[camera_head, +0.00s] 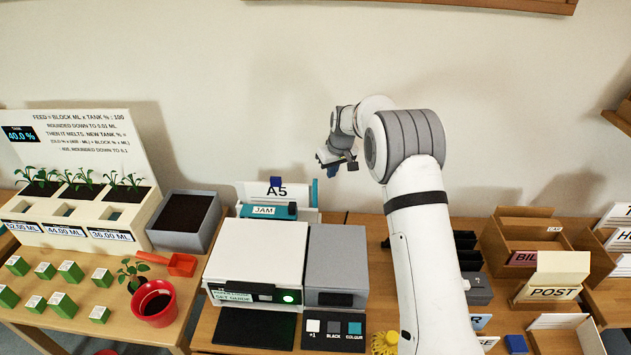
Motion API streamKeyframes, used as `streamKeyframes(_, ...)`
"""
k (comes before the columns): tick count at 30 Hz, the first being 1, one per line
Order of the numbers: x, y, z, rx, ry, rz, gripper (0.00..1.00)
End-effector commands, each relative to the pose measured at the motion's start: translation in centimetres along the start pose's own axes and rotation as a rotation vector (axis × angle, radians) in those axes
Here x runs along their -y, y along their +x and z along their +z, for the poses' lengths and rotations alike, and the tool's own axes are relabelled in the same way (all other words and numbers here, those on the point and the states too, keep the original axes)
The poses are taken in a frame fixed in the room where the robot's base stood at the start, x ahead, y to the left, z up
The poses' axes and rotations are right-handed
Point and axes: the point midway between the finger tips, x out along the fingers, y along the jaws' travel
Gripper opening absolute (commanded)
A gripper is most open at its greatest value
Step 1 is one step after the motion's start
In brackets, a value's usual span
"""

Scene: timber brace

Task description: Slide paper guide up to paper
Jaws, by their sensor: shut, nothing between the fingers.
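The printer (257,253) stands on the middle table with a white top and a grey right section. At its back an upright white sheet marked A5 (277,191) stands behind a teal part labelled JAM (266,211). A small blue tab (277,181) shows at the top of the sheet. A narrow teal upright piece (315,192), perhaps the paper guide, stands at the right end of the feed; I cannot tell its gap to the paper. My gripper (337,164) is shut and empty, above and to the right of the feed, apart from it.
A grey bin of soil (186,218) stands left of the printer, beside planters and green blocks. My arm hides part of the table to the right. Wooden post boxes (540,245) stand at the right. The wall behind is bare above the printer.

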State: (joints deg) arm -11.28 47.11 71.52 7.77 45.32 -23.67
Motion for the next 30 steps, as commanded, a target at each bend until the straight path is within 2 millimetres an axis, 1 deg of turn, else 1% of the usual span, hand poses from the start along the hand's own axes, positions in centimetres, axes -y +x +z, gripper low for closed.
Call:
streamKeyframes(11, 0.0, 0.1, 0.0, 0.0, 0.0, 0.0, 0.0)
streamKeyframes(30, 0.0, 2.5, 0.8, 0.0, 0.0, 0.0, 0.0)
